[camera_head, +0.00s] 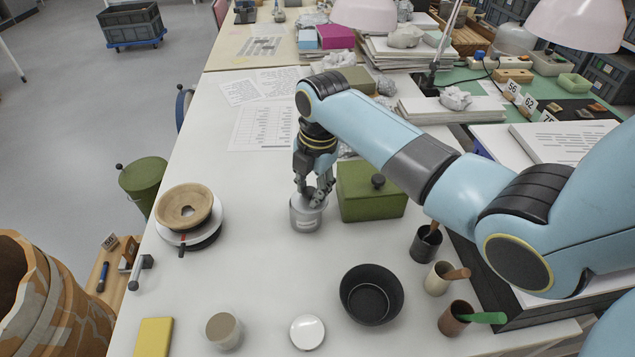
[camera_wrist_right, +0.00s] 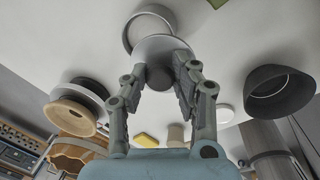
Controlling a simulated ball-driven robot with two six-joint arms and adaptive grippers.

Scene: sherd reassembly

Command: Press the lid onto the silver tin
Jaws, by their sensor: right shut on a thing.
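The silver tin (camera_head: 306,219) stands upright on the white table beside a green box. In the right wrist view its round rim (camera_wrist_right: 129,35) shows beyond a pale disc-shaped lid (camera_wrist_right: 160,44), which covers part of it. My right gripper (camera_head: 318,190) points down right over the tin; in its wrist view the fingers (camera_wrist_right: 158,78) are shut on the lid's dark grey knob. The lid looks offset from the tin's rim in that view. I cannot tell whether lid and tin touch. My left gripper is out of view.
The green box (camera_head: 372,203) stands close right of the tin. A wooden bowl (camera_head: 184,206) on a turntable is at left. A black bowl (camera_head: 371,294), a white disc (camera_head: 307,332), a beige cup (camera_head: 223,330) and a yellow block (camera_head: 153,337) are in front. The table left of the tin is clear.

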